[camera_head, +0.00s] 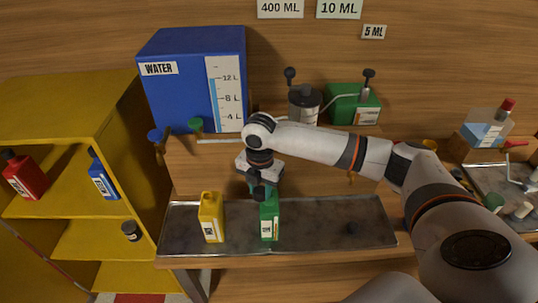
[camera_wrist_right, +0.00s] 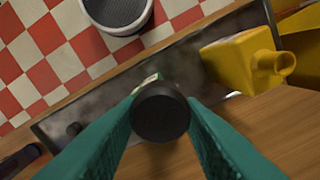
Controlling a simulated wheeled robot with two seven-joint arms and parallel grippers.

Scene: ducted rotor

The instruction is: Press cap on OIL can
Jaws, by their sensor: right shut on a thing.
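A green can (camera_head: 268,226) with a white label stands upright on the grey metal tray (camera_head: 320,238); its label is too small to read surely. My right gripper (camera_head: 263,190) is directly above it, pointing down. In the right wrist view its teal fingers are shut on a round black cap (camera_wrist_right: 160,112). The cap hides nearly all of the green can there, so I cannot tell whether cap and neck touch. A yellow can (camera_head: 210,217) stands left of the green one; in the right wrist view the yellow can (camera_wrist_right: 240,60) shows an open spout. My left gripper is not in view.
A small dark piece (camera_head: 352,229) lies on the tray's right part, otherwise bare. A blue water tank (camera_head: 195,75) stands behind. A yellow shelf (camera_head: 75,110) with a red can (camera_head: 25,175) and a blue can (camera_head: 103,178) is at the left. Bottles and tools crowd the right.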

